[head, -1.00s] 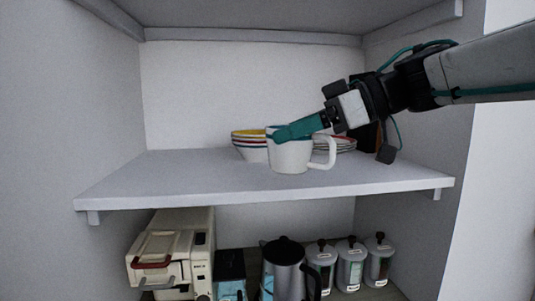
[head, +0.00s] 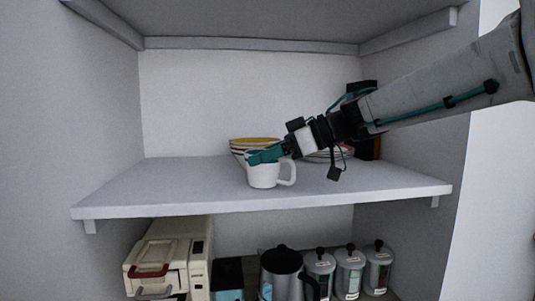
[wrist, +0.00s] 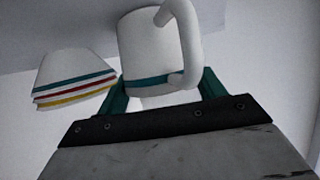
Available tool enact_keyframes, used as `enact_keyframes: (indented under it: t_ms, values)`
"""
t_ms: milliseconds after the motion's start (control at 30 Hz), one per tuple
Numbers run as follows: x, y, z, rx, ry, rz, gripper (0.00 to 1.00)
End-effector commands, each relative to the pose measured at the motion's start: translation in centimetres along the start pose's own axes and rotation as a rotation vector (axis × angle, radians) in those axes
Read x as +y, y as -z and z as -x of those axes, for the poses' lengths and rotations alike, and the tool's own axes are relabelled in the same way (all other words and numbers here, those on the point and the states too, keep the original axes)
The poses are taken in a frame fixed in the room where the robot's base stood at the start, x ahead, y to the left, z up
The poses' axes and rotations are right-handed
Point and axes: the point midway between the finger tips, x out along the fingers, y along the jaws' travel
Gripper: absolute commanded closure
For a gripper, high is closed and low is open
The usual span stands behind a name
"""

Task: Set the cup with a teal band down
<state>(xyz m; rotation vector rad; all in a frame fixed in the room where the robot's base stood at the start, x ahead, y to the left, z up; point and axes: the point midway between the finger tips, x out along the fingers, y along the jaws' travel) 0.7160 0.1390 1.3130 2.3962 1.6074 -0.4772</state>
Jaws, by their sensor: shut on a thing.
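The white cup with a teal band (head: 263,177) is upright over the front middle of the white shelf (head: 370,188). My gripper (head: 266,156) is shut on its rim from above right, with teal fingers. The handle points right. In the wrist view the cup (wrist: 150,45) is between the two fingers (wrist: 163,90), and its teal band shows near them. The fingers hide part of the rim. I cannot tell whether its base touches the shelf.
Striped bowls (head: 252,142) are stacked just behind the cup, and in the wrist view (wrist: 75,82) beside it. The shelf's left and front right are clear. A coffee pot (head: 281,272) and canisters (head: 349,270) stand below.

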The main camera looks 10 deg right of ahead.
Motion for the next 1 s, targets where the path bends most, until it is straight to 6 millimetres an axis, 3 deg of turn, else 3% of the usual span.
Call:
enact_keyframes:
  t_ms: [267, 300, 367, 733, 1000]
  values:
    - [0.0, -0.3, -0.1, 0.000, 0.000, 0.001, 0.58]
    - [0.0, -0.3, -0.1, 0.000, 0.000, 0.001, 0.23]
    - [0.0, -0.3, -0.1, 0.000, 0.000, 0.001, 0.10]
    - [0.0, 0.1, 0.3, 0.000, -0.002, 0.001, 0.10]
    - [0.1, 0.1, 5.4, 0.000, -0.007, 0.001, 0.10]
